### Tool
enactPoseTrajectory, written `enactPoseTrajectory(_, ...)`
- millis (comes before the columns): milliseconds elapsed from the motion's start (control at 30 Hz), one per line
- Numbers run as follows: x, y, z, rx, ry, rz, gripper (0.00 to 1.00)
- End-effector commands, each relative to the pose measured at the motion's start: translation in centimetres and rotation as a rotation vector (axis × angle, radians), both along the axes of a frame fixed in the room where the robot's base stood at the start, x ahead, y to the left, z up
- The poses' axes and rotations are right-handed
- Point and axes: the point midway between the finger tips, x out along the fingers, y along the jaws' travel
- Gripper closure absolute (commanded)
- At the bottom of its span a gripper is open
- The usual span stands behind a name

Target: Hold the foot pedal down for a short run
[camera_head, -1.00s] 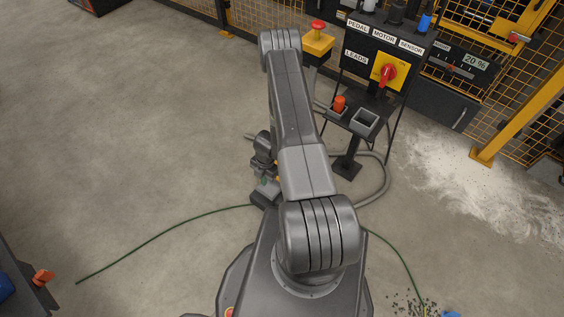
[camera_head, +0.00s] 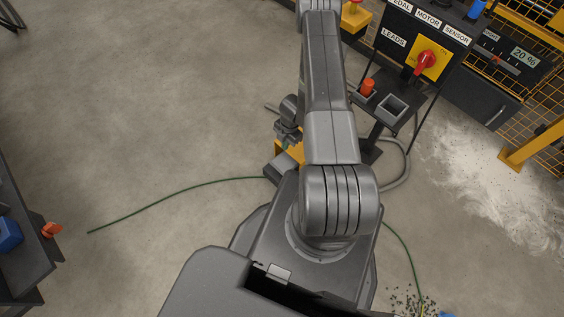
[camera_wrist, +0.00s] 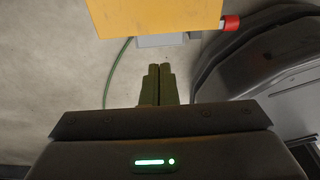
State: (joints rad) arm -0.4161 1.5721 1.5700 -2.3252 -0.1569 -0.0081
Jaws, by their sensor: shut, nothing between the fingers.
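The yellow foot pedal housing (camera_head: 294,152) is on the floor just in front of my base, partly hidden by my arm, with a grey plate (camera_head: 279,168) at its near side. In the wrist view the yellow housing (camera_wrist: 150,16) fills the top centre, with a red end piece (camera_wrist: 231,22) at its right and a grey part (camera_wrist: 160,41) below it. My gripper (camera_wrist: 159,67) is shut and empty, its tips in front of the grey part in the picture. In the head view my gripper (camera_head: 284,143) is beside the yellow housing; I cannot tell whether it touches.
A green cable (camera_head: 180,192) crosses the floor. White powder (camera_head: 480,180) lies right. Floor at left is clear.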

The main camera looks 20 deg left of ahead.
Motion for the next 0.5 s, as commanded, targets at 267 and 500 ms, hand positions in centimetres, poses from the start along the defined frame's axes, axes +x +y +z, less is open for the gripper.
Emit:
enactPoseTrajectory(267, -0.6, 0.2, -3.9, -0.001, 0.0, 0.001, 1.0)
enactPoseTrajectory(500, -0.9, 0.4, -6.5, -0.001, 0.0, -0.001, 1.0)
